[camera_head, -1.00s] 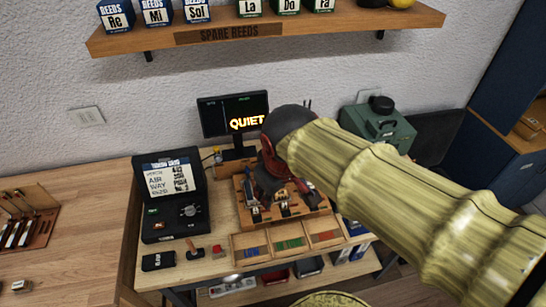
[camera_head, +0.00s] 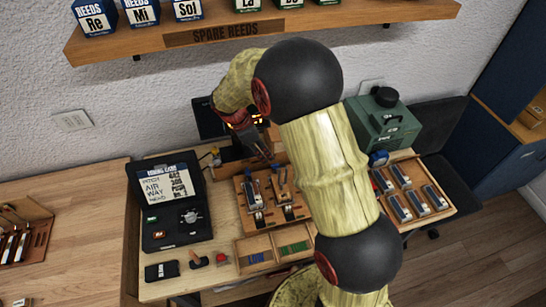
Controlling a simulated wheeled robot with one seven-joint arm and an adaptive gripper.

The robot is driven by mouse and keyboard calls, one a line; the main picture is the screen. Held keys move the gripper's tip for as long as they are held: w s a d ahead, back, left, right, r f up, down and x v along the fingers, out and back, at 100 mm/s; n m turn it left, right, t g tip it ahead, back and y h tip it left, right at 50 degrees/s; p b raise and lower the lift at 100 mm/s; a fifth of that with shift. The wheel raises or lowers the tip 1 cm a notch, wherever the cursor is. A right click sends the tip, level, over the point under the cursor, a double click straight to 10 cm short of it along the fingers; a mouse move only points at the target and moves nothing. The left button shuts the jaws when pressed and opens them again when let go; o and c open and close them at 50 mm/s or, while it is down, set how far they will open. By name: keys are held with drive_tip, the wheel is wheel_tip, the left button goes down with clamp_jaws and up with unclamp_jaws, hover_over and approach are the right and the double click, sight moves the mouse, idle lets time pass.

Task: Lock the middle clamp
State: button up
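The wooden clamp board (camera_head: 272,222) stands on the bench in the centre. Two metal toggle clamps with blue handles show on it, the left clamp (camera_head: 252,192) and the middle clamp (camera_head: 283,186). The right end of the board is hidden behind my arm. My gripper (camera_head: 264,153) hangs above and behind the board, over the clamps' back side, and appears apart from them. Its fingers are small and dark against the background, so I cannot tell how far apart they are. I see nothing clearly held.
A black tuning case (camera_head: 170,205) stands open at left. A tray with coloured strips (camera_head: 272,250) lies in front of the board. A wooden tray of reeds (camera_head: 410,190) and a green box (camera_head: 383,125) are at right. The shelf (camera_head: 270,30) is above. My arm covers the centre right.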

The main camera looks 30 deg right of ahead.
sight(272, 165)
drive_tip(key=b+x, duration=0.1)
drive_tip(key=x, duration=0.7)
drive_tip(key=shift+c, duration=1.3)
drive_tip(key=c, duration=0.4)
clamp_jaws()
